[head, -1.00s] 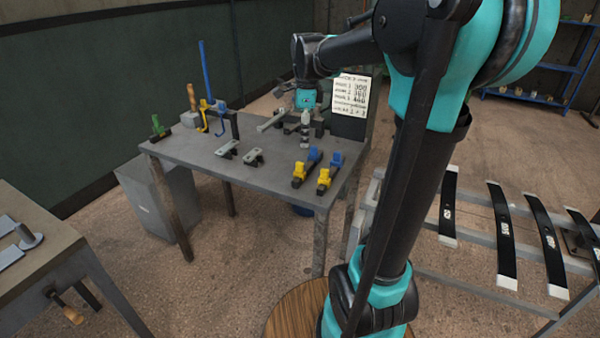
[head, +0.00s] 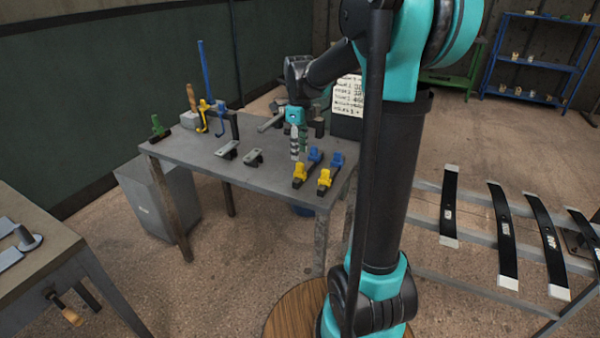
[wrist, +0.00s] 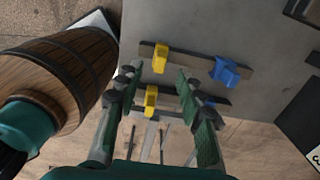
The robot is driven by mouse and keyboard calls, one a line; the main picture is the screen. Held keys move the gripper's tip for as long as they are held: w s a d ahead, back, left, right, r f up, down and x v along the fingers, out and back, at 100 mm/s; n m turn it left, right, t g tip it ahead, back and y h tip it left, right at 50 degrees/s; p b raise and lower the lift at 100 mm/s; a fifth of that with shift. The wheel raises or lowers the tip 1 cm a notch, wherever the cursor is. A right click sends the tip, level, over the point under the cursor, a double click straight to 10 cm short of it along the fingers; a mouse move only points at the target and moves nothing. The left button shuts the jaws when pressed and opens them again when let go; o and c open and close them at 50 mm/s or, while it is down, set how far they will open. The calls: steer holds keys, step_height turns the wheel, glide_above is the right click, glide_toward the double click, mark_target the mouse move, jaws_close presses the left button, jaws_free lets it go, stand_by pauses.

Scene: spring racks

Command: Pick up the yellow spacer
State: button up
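Two yellow pieces stand on dark bars at the table's front right. In the head view these are a left yellow piece (head: 299,171) and a right yellow piece (head: 324,178). In the wrist view one yellow piece (wrist: 160,58) lies ahead, and another (wrist: 151,97) shows between the fingers. I cannot tell which is the named spacer. Each bar also carries a blue piece (head: 315,155), (wrist: 226,71). My gripper (head: 298,145) is above the table, just behind the left bar. Its fingers (wrist: 160,88) are apart and empty, above the bars.
The grey table (head: 200,150) also holds two small dark brackets (head: 228,150), a green clamp (head: 158,126) and a rack with a blue rod (head: 204,70). A note board (head: 347,95) stands at the back right. Leaf springs (head: 503,235) lie on a rack to the right.

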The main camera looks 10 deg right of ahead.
mark_target(300, 163)
steer(key=shift+d+f, duration=0.15)
steer(key=shift+f, duration=3.05)
steer(key=shift+c, duration=0.5)
jaws_close()
